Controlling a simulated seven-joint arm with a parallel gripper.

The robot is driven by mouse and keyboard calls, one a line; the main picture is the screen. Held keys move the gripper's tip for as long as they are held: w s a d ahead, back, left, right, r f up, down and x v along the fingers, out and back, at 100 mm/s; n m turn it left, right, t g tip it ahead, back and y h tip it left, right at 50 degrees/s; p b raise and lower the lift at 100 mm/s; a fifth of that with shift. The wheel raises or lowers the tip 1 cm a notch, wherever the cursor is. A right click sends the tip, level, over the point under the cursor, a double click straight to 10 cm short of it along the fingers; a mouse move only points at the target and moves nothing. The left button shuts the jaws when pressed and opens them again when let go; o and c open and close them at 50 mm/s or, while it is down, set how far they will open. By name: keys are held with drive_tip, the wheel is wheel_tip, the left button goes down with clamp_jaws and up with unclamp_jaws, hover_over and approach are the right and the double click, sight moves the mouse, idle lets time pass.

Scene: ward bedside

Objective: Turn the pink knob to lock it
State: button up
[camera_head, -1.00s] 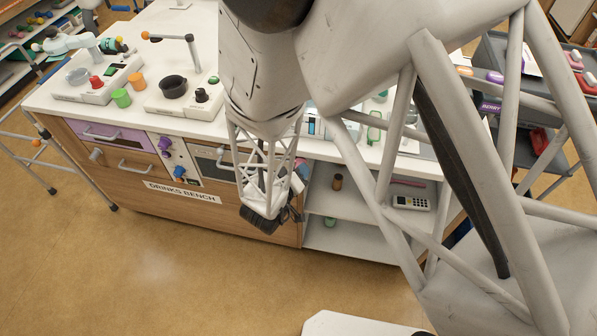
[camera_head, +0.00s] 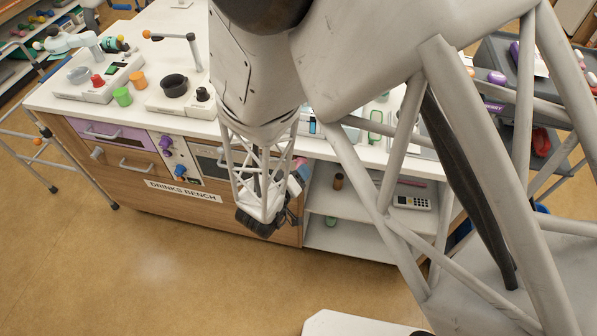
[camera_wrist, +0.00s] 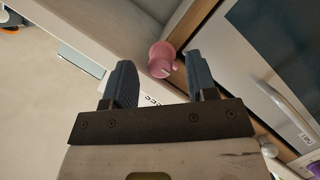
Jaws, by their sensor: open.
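The pink knob (camera_wrist: 162,58) shows in the wrist view, on the bench front beside a dark oven-like panel. It has a round base and a paler front with a light mark. My gripper (camera_wrist: 160,82) is open, with one dark finger on each side of the knob in the picture. The fingers look apart from the knob, and I cannot tell how far ahead of them it lies. In the head view my gripper (camera_head: 262,222) is low in front of the bench, and a bit of pink (camera_head: 299,163) shows beside my wrist.
The drinks bench (camera_head: 110,168) has a purple knob (camera_head: 166,142) and a blue knob (camera_head: 180,171) left of my gripper. A silver handle (camera_wrist: 290,112) is close on the right in the wrist view. Open shelves (camera_head: 350,240) lie to the right. The floor in front is clear.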

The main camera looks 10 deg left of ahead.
drive_tip(key=shift+v, duration=2.95)
drive_tip(key=shift+w+r, duration=0.1)
drive_tip(key=shift+w, duration=0.05)
drive_tip(key=w+r+g+y, duration=0.1)
drive_tip(key=w+r, duration=0.1)
drive_tip(key=r, duration=0.1)
drive_tip(key=w+d+r+m+g+y, duration=0.1)
drive_tip(key=w+r+y, duration=0.1)
drive_tip(key=w+d+r+m+g+y, duration=0.1)
drive_tip(key=w+r+y, duration=0.1)
drive_tip(key=w+r, duration=0.1)
drive_tip(key=shift+w+r, duration=0.1)
drive_tip(key=shift+r, duration=0.25)
drive_tip(key=d+r+m+g+y, duration=0.1)
drive_tip(key=d+r+g+y, duration=0.2)
drive_tip(key=d+r, duration=0.55)
drive_tip(key=s+d+r+m+g+h, duration=0.1)
drive_tip(key=s+d+r+g+h, duration=0.1)
drive_tip(key=s+d+r, duration=0.5)
drive_tip(key=s+d+r+m+g+h, duration=0.1)
drive_tip(key=s+d+r+m+g, duration=0.1)
drive_tip(key=s+d+r, duration=0.5)
drive_tip(key=s+d+g, duration=0.1)
drive_tip(key=s+d, duration=0.3)
drive_tip(key=d, duration=0.4)
drive_tip(key=shift+s+d+r+m+g+h, duration=0.2)
drive_tip(key=shift+s+d+m+g+h, duration=0.1)
drive_tip(key=shift+d+g+h, duration=0.1)
